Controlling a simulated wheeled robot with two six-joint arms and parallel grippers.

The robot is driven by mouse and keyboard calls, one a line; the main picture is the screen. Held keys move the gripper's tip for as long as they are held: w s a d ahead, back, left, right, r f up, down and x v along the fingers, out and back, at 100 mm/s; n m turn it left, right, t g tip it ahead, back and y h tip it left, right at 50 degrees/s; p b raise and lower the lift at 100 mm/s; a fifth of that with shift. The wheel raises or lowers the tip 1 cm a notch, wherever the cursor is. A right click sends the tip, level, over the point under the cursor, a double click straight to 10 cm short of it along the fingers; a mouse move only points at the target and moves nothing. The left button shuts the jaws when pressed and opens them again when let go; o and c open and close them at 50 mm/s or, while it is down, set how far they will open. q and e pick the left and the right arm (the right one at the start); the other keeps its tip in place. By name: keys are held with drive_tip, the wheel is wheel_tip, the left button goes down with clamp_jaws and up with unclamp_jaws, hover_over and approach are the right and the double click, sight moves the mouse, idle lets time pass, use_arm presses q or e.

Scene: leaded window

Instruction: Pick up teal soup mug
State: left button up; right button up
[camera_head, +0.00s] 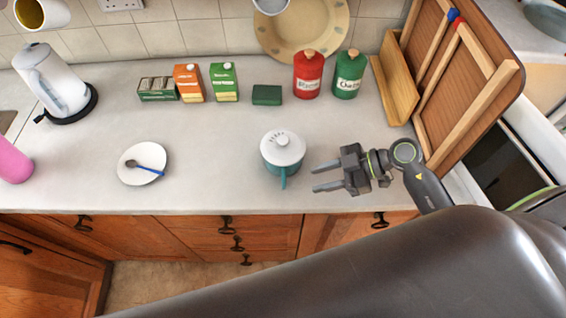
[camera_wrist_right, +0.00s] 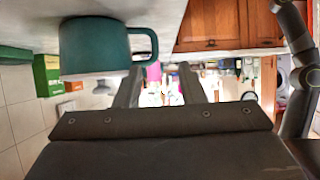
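The teal soup mug (camera_head: 270,160) stands upright on the counter near its front edge, with a white knobbed lid and its handle toward the front. My right gripper (camera_head: 316,178) is just to the right of the mug, fingers pointing left toward the handle side. It is open and empty, with a gap between it and the mug. In the right wrist view, which is upside down, the mug (camera_wrist_right: 92,45) and its handle are at the upper left, beside the open right gripper (camera_wrist_right: 160,68). My left gripper is not in view.
A white plate (camera_head: 130,175) with a spoon lies to the left. Cartons (camera_head: 188,84), a green block (camera_head: 267,95), and red (camera_head: 308,75) and green (camera_head: 348,75) canisters stand behind. A wooden rack (camera_head: 395,90) is at right. The counter around the mug is clear.

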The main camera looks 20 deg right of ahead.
sight(284, 184)
drive_tip(key=b+x, duration=0.2)
drive_tip(key=x, duration=0.2)
drive_tip(key=shift+d+f, duration=0.1)
drive_tip(key=shift+f, duration=0.05)
drive_tip(key=shift+w+a+f+b, duration=0.15)
drive_tip(key=shift+a+f+b, duration=0.05)
drive_tip(key=shift+a+b, duration=0.45)
drive_tip(key=b+x, duration=0.4)
drive_tip(key=shift+w+d+b, duration=0.1)
drive_tip(key=shift+w+b, duration=0.25)
drive_tip(key=shift+w, duration=0.05)
drive_tip(key=shift+w+a+f+b, duration=0.1)
drive_tip(key=shift+a+f+b, duration=0.1)
drive_tip(key=shift+a+b, duration=0.3)
drive_tip(key=shift+c, duration=0.2)
clamp_jaws()
drive_tip(key=shift+r, duration=0.15)
